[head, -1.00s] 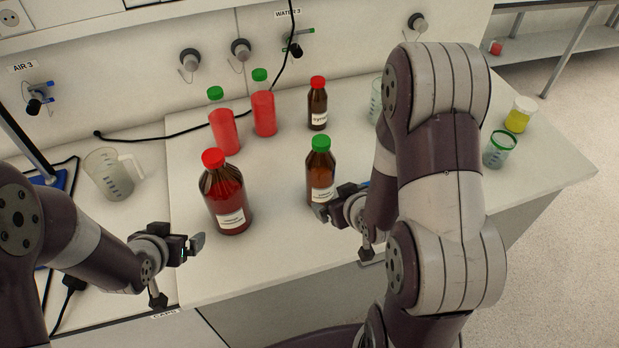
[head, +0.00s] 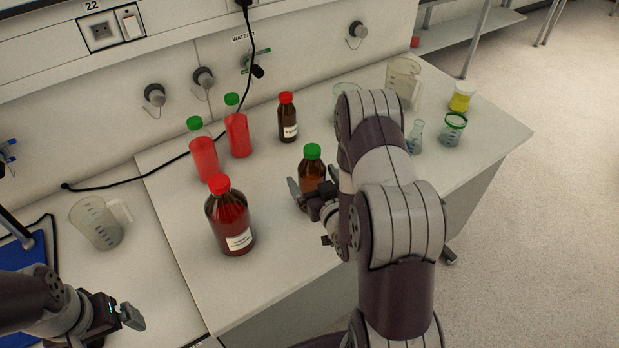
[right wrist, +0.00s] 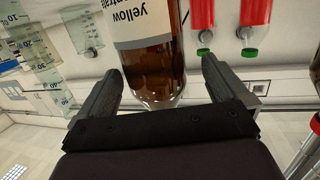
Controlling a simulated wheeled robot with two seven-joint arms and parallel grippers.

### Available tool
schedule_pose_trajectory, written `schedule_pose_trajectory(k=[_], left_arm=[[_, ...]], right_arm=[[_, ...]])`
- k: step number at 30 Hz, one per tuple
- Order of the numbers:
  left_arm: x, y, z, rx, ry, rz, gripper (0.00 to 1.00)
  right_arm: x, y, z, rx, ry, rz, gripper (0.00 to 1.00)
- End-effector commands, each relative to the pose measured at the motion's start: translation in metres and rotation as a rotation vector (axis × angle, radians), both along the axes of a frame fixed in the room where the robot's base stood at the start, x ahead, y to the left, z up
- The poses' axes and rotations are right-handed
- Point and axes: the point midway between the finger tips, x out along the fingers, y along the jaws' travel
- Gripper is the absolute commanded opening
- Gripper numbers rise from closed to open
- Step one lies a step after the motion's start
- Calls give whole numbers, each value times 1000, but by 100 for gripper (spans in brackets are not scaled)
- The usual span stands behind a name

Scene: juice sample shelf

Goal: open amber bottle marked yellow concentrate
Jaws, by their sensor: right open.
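The amber bottle (head: 312,170) with a green cap (head: 312,151) stands upright on the bench. In the right wrist view, which is upside down, the bottle (right wrist: 153,72) carries a white label (right wrist: 142,22) reading "yellow" and part of a second word; its cap is hidden there. My right gripper (head: 314,184) is open, with one finger on each side of the bottle; a gap shows beside the glass in the right wrist view (right wrist: 160,68). My left gripper (head: 124,312) is at the lower left, away from the bottle; its jaw opening is unclear.
A large red-capped bottle (head: 231,222) stands left of the amber one. A small red-capped bottle (head: 288,121) and two red-filled bottles (head: 203,158) (head: 238,136) stand behind. A jug (head: 96,222) is at left; glassware and a yellow jar (head: 461,98) are at right.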

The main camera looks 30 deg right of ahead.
Motion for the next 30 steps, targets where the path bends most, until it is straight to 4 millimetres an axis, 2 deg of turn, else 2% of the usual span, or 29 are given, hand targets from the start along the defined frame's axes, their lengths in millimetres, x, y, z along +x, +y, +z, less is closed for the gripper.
schedule_pose_trajectory(k=[1,4,11,12,14,18,26,30], left_arm=[[0,0,10,0,-1,0,100],[0,0,12,0,0,0,100],[0,0,10,0,0,-1,100],[0,0,10,0,-1,-1,100],[0,0,10,0,-1,-1,100],[0,0,10,0,-1,-1,100],[0,0,10,0,-1,-1,100],[0,0,7,0,-1,-1,100]], right_arm=[[9,-2,5,-1,-1,1,100],[22,-3,0,0,0,0,100],[26,-4,-3,0,0,0,100],[26,-4,-3,0,0,0,94],[26,-4,-3,0,0,0,74],[26,-4,-3,0,0,0,28],[26,-4,1,-1,-3,0,28],[27,-4,19,-3,-7,-1,28]])
